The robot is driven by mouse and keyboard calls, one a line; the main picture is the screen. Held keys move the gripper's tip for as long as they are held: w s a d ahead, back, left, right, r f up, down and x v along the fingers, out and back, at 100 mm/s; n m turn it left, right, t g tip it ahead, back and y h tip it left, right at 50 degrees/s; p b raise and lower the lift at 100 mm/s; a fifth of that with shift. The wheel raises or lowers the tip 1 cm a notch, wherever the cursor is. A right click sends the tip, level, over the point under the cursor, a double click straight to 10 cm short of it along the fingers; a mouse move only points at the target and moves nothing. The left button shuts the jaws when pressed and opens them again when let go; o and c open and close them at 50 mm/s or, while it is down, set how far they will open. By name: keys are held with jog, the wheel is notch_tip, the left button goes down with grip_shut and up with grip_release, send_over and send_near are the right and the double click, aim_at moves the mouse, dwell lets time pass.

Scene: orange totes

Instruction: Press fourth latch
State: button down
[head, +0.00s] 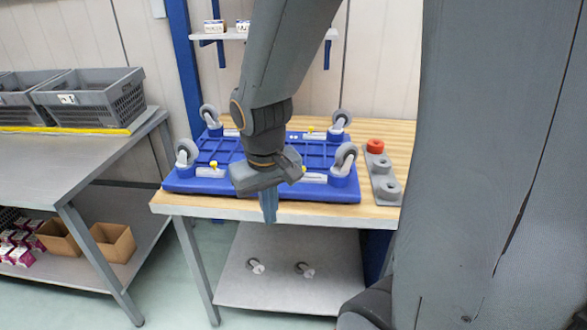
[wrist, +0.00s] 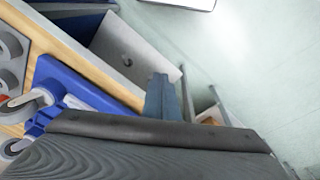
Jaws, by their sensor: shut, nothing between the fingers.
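A blue dolly (head: 330,193) lies wheels-up on the wooden table, with a grey caster at each corner, such as the front right one (head: 346,156). Light grey latch plates with yellow knobs show beside the casters: front left (head: 213,168), front right (head: 304,170) and back right (head: 309,130). The back left latch is partly behind my arm. Which latch counts as fourth I cannot tell. My gripper (head: 268,208) points down in front of the dolly's front edge, shut and empty. In the wrist view my gripper (wrist: 162,97) is apart from the dolly (wrist: 75,88).
A grey holder (head: 385,185) with an orange-red piece (head: 375,146) stands right of the dolly. A lower shelf (head: 300,290) carries two small metal parts. A metal bench (head: 75,165) with grey crates (head: 95,100) stands left. Floor space lies between bench and table.

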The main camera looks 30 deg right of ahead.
jog(key=w+d+r+m+t+h+b, duration=0.1)
jog(key=w+d+r+h+b, duration=0.1)
jog(key=w, duration=0.5)
jog(key=w+d+r+m+t+h+b, duration=0.1)
jog(key=w+d+r+h+b, duration=0.2)
jog(key=w, duration=0.4)
notch_tip(320, 180, up, 2)
jog(key=shift+w+d+b, duration=0.4)
jog(key=shift+d+b, duration=0.4)
jog(key=shift+b, duration=0.2)
jog(key=shift+f, duration=0.1)
jog(key=p+x, duration=0.1)
jog(key=x, duration=0.8)
jog(key=shift+d+f, duration=0.15)
jog(key=shift+f, duration=0.15)
jog(key=d, duration=0.1)
jog(key=d+f+p, duration=0.1)
jog(key=d, duration=0.1)
jog(key=shift+s+d, duration=0.15)
jog(key=shift+d, duration=0.35)
jog(key=shift+s, duration=0.1)
